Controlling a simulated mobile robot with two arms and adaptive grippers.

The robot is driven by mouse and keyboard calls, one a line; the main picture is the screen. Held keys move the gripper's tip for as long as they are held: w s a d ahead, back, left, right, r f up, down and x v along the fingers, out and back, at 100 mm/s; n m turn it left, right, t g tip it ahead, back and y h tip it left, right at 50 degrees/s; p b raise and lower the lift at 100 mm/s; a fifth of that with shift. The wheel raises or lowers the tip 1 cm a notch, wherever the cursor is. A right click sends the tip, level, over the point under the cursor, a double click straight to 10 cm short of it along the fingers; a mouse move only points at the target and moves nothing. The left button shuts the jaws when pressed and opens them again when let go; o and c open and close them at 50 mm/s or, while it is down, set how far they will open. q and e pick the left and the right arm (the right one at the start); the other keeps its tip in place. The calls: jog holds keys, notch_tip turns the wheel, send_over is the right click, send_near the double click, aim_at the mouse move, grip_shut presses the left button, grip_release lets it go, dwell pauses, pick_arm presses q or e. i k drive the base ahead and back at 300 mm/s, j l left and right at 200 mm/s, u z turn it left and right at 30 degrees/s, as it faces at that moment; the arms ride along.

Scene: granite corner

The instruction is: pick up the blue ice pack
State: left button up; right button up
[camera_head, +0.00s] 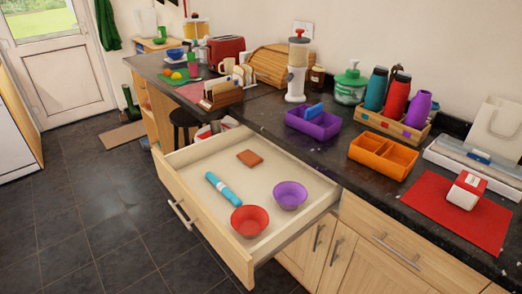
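A flat blue piece (314,111), which looks like the ice pack, stands in the purple bin (312,127) on the dark counter. Its lower part is hidden by the bin. Neither of my grippers is in view.
An open drawer (290,231) juts out below the counter, holding a red bowl (249,221), a purple bowl (290,195), a light-blue roll (222,187) and a brown block (250,158). An orange divided bin (382,156), a white dispenser (298,68) and a crate of bottles (392,124) stand near the purple bin.

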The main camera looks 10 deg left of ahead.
aim_at(312, 112)
jog(key=i+l, duration=0.2)
jog(key=l, duration=0.15)
jog(key=i+l, duration=0.35)
jog(key=l, duration=0.3)
